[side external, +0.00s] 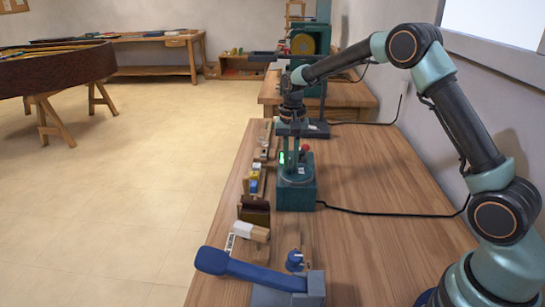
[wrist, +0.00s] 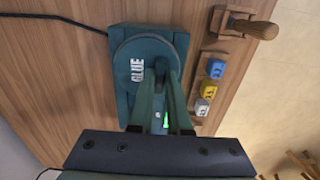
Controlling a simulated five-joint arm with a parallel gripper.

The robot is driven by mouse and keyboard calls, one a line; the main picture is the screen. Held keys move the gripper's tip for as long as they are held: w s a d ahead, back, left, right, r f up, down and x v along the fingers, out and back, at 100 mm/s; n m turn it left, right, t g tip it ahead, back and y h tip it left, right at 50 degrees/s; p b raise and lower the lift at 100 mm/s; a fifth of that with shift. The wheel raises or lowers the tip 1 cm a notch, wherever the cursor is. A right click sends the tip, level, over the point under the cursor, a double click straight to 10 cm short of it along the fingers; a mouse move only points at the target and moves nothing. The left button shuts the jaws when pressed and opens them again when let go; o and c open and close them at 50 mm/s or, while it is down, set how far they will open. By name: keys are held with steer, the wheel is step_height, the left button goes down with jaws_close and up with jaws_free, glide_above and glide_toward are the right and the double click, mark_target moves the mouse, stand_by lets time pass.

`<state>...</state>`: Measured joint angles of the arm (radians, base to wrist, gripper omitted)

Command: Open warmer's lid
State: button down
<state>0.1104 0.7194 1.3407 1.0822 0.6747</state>
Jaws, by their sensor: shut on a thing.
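The glue warmer is a teal box (side external: 296,195) on the wooden bench, with a green light and a red ball near its top in the side view. In the wrist view the warmer (wrist: 121,98) carries a round teal lid (wrist: 133,50) marked "GLUE". My gripper (side external: 294,172) reaches straight down onto the top of the warmer. In the wrist view my gripper's (wrist: 168,62) fingers come together at the lid, shut on a part of it. The gripped part is hidden between the fingertips. I cannot tell whether the lid is raised.
Blue and yellow small blocks (wrist: 210,85) sit in a wooden rack beside the warmer. A black cable (side external: 385,212) runs right from the warmer. The bench right of the warmer is mostly clear.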

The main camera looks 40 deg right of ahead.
steer(key=shift+r, duration=0.1)
stand_by(0.7)
steer(key=s+a, duration=0.5)
steer(key=shift+s+a, duration=0.15)
steer(key=shift+a, duration=0.05)
steer(key=c, duration=0.9)
jaws_free()
steer(key=shift+o, duration=0.2)
step_height(320, 180, up, 12)
steer(key=shift+s+r, duration=0.1)
